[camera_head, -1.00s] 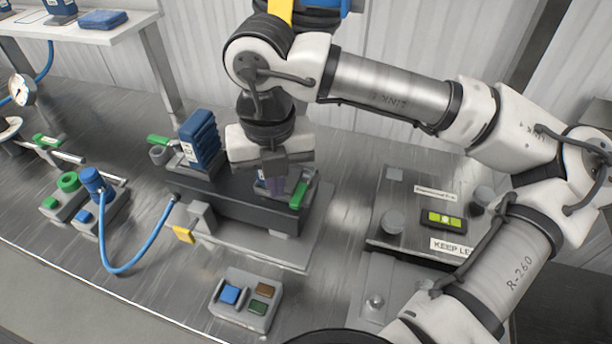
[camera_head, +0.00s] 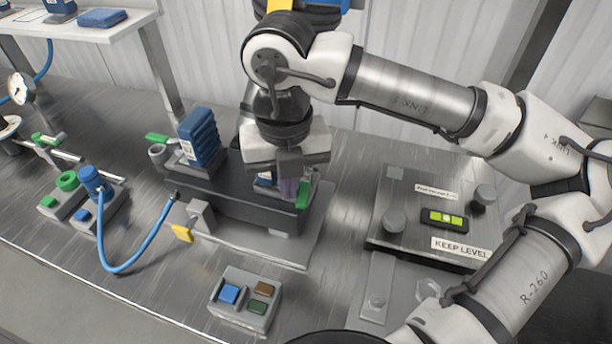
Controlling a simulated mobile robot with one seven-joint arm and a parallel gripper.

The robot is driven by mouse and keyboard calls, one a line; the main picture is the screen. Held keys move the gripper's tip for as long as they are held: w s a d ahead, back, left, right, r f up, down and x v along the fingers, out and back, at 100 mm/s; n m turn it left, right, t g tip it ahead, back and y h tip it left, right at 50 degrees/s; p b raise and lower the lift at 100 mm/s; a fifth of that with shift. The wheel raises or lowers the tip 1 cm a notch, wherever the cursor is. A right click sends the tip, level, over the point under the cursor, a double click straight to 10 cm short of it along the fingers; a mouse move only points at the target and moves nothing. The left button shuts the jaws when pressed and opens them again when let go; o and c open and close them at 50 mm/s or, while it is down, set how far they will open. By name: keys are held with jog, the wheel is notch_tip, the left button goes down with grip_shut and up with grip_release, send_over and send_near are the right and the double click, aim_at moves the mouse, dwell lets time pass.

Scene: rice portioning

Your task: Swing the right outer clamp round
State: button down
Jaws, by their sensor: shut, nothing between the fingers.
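The right outer clamp shows as a green handle (camera_head: 303,194) at the right end of the dark block fixture (camera_head: 235,192). My gripper (camera_head: 289,188) is shut and empty, pointing down beside the left side of that handle. The fingertips look close to it or touching; I cannot tell which. My gripper's body hides part of the clamp and the small blue and white part behind it. Another green-handled clamp (camera_head: 157,138) is at the fixture's left end, next to a ribbed blue block (camera_head: 200,138).
A grey plate marked KEEP LEVEL (camera_head: 402,236) with a level vial (camera_head: 444,217) and knobs lies to the right. A blue hose (camera_head: 130,270) loops to the fixture's left end. A yellow tab (camera_head: 182,233) sticks out in front.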

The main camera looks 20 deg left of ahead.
jog(key=shift+d, duration=0.1)
jog(key=shift+d+b, duration=0.3)
jog(key=shift+d, duration=0.75)
jog(key=shift+w+d+b, duration=0.2)
jog(key=shift+w+d, duration=0.05)
jog(key=shift+d, duration=0.25)
jog(key=shift+w+d+b, duration=0.15)
jog(key=shift+w+d, duration=0.05)
jog(key=shift+d, duration=0.3)
